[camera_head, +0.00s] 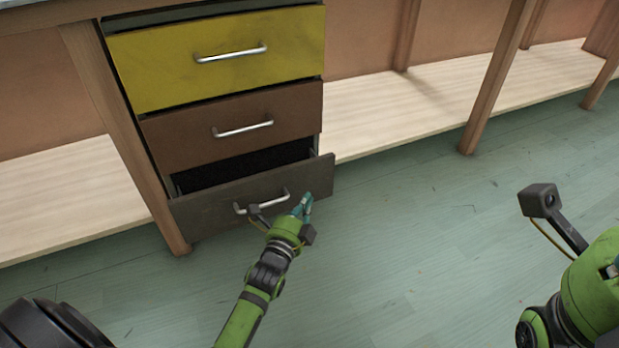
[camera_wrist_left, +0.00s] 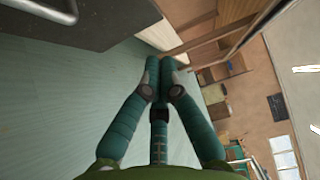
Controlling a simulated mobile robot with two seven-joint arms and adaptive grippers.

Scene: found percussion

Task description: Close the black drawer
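The black drawer (camera_head: 220,200) is the lowest of three drawers and stands partly open, with its dark interior showing behind the front panel. Its silver handle (camera_head: 262,203) is on the front. In the left wrist view, the dark drawer front (camera_wrist_left: 105,20) fills the upper left corner. My left gripper (camera_head: 306,203) is at the right part of the drawer front, right of the handle. Whether it touches the panel I cannot tell. In the left wrist view its teal fingers (camera_wrist_left: 160,68) are together with nothing between them. My right arm shows at the right edge, its fingers out of frame.
The yellow drawer (camera_head: 220,60) and the brown drawer (camera_head: 235,125) above look nearly closed. A wooden table leg (camera_head: 145,150) stands left of the drawers. A pale low shelf (camera_head: 430,95) runs to the right. The green floor (camera_head: 420,240) in front is clear.

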